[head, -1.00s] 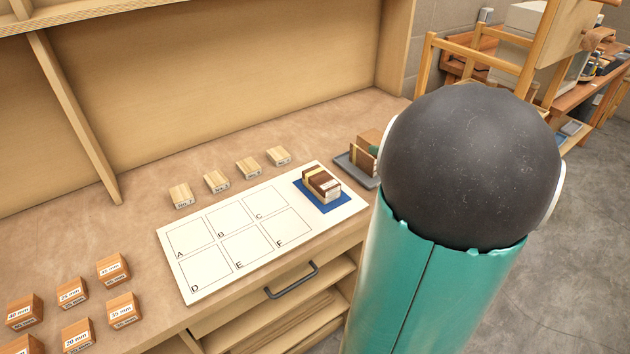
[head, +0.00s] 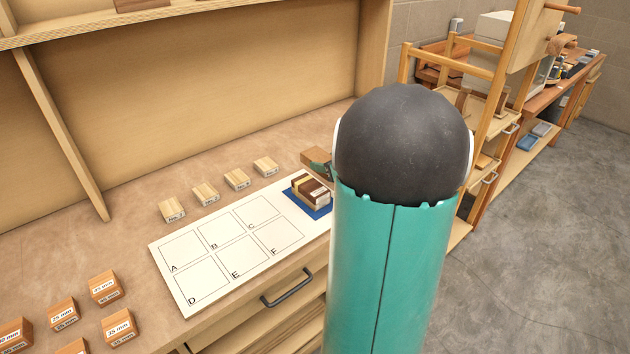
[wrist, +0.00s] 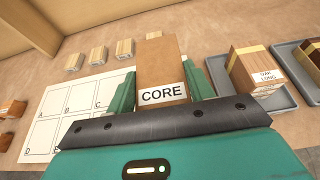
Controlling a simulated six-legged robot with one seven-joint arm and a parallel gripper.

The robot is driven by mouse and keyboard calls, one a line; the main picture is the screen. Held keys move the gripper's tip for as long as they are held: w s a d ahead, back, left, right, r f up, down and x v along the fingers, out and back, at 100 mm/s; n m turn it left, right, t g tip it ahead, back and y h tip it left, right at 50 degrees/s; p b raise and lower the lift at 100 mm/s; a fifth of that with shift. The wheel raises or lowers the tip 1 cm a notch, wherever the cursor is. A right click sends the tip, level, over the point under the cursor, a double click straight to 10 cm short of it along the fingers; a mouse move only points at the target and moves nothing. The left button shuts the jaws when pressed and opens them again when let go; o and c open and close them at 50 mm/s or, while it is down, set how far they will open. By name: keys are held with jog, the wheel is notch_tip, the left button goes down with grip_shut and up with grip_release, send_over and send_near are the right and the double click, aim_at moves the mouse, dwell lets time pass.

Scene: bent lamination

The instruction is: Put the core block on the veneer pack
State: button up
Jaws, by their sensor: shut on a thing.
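The core block (wrist: 163,75), a tan-brown block with a white CORE label, is between my gripper's two green fingers (wrist: 162,88) in the wrist view. My gripper is shut on it. In the head view the core block (head: 315,155) shows just behind the veneer pack, with a green finger (head: 320,170) beside it; my arm hides the rest. The veneer pack (head: 311,189), with dark brown and pale layers, sits on a blue mat (head: 318,211) at the white board's right end. I cannot make out the pack in the wrist view, where the core block and gripper block part of the board.
The white board (head: 165,246) has empty squares A to F. Several pale blocks (head: 205,193) stand behind it, and orange-brown labelled blocks (head: 104,286) at left. In the wrist view, an OAK LONG block (wrist: 248,72) stands in a grey tray (wrist: 275,100) at right.

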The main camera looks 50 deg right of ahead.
aim_at(316, 190)
jog(key=w+f, duration=0.3)
jog(key=f, duration=0.1)
jog(key=shift+a, duration=0.35)
jog(key=shift+w+a+f, duration=0.1)
jog(key=shift+w+f, duration=0.1)
jog(key=shift+f, duration=1.45)
jog(key=shift+f, duration=0.2)
jog(key=o, duration=1)
